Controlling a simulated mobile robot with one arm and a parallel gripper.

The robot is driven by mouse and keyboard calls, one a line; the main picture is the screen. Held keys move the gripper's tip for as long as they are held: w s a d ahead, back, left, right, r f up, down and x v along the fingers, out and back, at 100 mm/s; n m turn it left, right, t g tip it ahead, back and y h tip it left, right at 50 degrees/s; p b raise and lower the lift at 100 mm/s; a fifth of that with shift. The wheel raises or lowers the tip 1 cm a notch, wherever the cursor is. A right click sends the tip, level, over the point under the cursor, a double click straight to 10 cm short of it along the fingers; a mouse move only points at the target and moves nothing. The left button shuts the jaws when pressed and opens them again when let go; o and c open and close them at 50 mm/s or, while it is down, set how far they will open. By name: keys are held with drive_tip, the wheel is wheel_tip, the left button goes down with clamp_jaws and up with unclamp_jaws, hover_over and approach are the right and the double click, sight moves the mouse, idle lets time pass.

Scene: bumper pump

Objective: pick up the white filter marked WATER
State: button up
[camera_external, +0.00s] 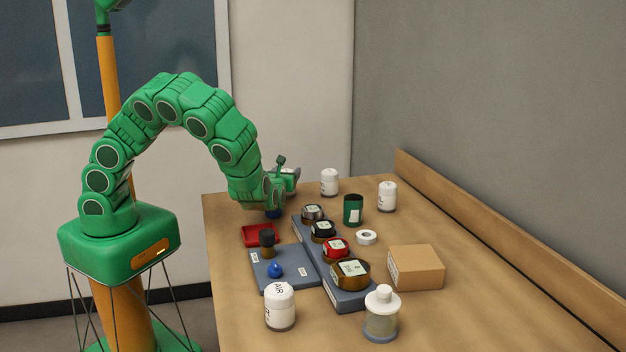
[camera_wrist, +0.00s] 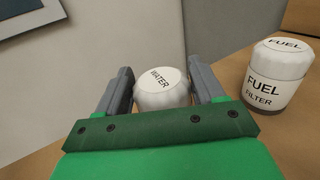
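The white filter marked WATER (camera_wrist: 160,88) shows in the wrist view between and beyond the two grey fingers of my gripper (camera_wrist: 161,72). Its lower part is hidden behind my gripper's green body. In the external view, my gripper (camera_external: 290,174) is at the far left end of the table, low over the top. The fingers are spread apart, open and empty.
A white FUEL filter (camera_wrist: 277,78) stands right of the WATER filter, and a dark green can (camera_external: 353,209) stands nearer. An AIR filter (camera_external: 280,306), red tray (camera_external: 258,235), blue-grey plates and a cardboard box (camera_external: 416,267) fill the table's nearer part. A wooden rail (camera_external: 500,256) edges the right side.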

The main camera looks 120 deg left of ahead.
drive_tip(key=c, duration=0.8)
drive_tip(key=shift+o, duration=0.2)
drive_tip(key=shift+r, duration=0.1)
drive_tip(key=shift+r, duration=4.95)
